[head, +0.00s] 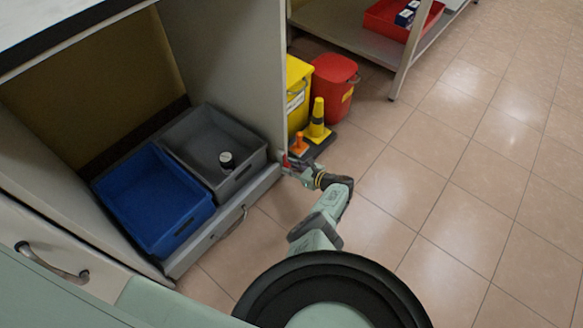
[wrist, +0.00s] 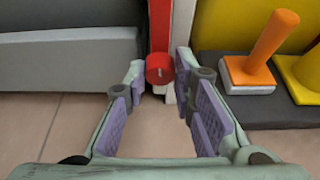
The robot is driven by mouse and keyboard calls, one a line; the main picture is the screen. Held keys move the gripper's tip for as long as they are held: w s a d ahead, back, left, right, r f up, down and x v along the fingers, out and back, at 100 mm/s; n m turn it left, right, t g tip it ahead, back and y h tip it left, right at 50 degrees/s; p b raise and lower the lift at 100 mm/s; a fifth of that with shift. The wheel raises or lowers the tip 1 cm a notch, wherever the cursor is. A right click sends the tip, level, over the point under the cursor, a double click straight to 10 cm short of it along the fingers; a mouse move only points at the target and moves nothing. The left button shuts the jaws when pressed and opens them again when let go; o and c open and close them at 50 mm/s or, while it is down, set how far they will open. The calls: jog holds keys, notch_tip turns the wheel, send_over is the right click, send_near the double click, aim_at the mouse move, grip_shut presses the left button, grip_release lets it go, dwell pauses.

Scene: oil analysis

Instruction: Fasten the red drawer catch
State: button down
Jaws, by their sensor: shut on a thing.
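The red drawer catch (wrist: 160,69) shows in the wrist view as a round red knob on an upright red strip, at the right end of the grey drawer front (wrist: 70,65). My gripper (wrist: 161,76) has one finger on each side of the knob and is shut on it. In the head view my gripper (head: 291,167) is at the right front corner of the low drawer (head: 228,222), where a bit of red shows. The drawer carries a blue bin (head: 150,195) and a grey bin (head: 212,145).
Right of the catch stand an orange-topped piece (wrist: 262,50) and a yellow cone (head: 318,120) on a dark base. Yellow (head: 297,90) and red (head: 334,82) bins stand behind. Tiled floor at right is clear.

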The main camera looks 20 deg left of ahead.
jog(key=shift+n+p, duration=0.3)
jog(key=shift+p, duration=0.05)
jog(key=shift+t, duration=0.4)
jog(key=c, duration=1.3)
grip_release()
jog(key=shift+c, duration=0.2)
